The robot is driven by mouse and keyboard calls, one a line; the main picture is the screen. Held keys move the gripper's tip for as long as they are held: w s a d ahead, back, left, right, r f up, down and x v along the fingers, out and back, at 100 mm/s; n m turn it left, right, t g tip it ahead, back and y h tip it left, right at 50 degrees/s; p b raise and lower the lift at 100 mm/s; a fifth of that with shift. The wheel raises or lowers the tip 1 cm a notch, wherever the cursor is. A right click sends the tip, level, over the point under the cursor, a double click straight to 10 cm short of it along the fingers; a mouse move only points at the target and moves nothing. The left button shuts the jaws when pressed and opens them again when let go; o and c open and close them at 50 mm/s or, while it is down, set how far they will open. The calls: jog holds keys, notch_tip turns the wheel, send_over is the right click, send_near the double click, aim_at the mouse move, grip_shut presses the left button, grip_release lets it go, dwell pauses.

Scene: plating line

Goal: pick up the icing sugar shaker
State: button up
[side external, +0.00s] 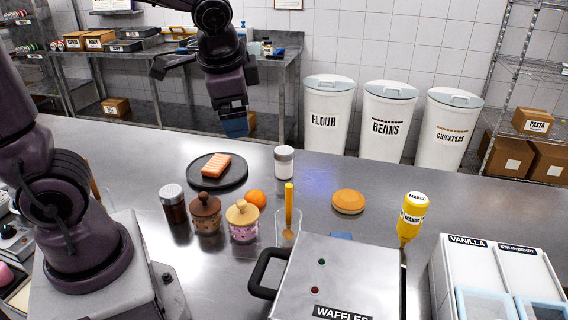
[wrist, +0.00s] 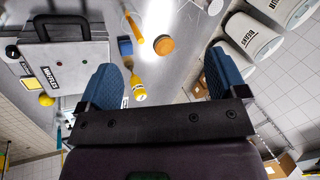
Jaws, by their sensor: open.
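The icing sugar shaker appears to be the clear jar (side external: 284,168) with white contents and a grey metal lid, upright on the steel counter in the side view. In the wrist view, a pale object cut by the top edge (wrist: 214,6) looks like the same shaker. A second shaker (side external: 173,205) with dark brown contents stands farther left. My gripper (side external: 234,124) is above the back of the counter, up and left of the white shaker in the side view. In the wrist view its blue fingers (wrist: 163,64) are spread wide with nothing between them.
A black plate (side external: 234,180) with a salmon-coloured block, two lidded jars (side external: 207,218), an orange (side external: 256,198) and a glass with a yellow-handled utensil (side external: 289,212) are left and front. A bun (side external: 348,202), mango bottle (side external: 412,218) and waffle maker (side external: 345,270) are right and front.

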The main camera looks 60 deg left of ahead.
jog(key=w+a+f+m+g+y, duration=0.2)
jog(key=w+a+f+m+y, duration=0.45)
jog(key=w+f, duration=0.4)
jog(key=m+t+y, duration=0.3)
jog(key=m, duration=0.8)
send_near(287, 159)
jog(key=x, duration=0.7)
jog(key=shift+w+a+f, duration=0.1)
jog(key=shift+a+f, duration=0.1)
jog(key=shift+a, duration=0.1)
jog(key=shift+x, duration=2.65)
jog(key=shift+a+r, duration=0.1)
jog(key=shift+r, duration=0.15)
jog(key=c, duration=1.1)
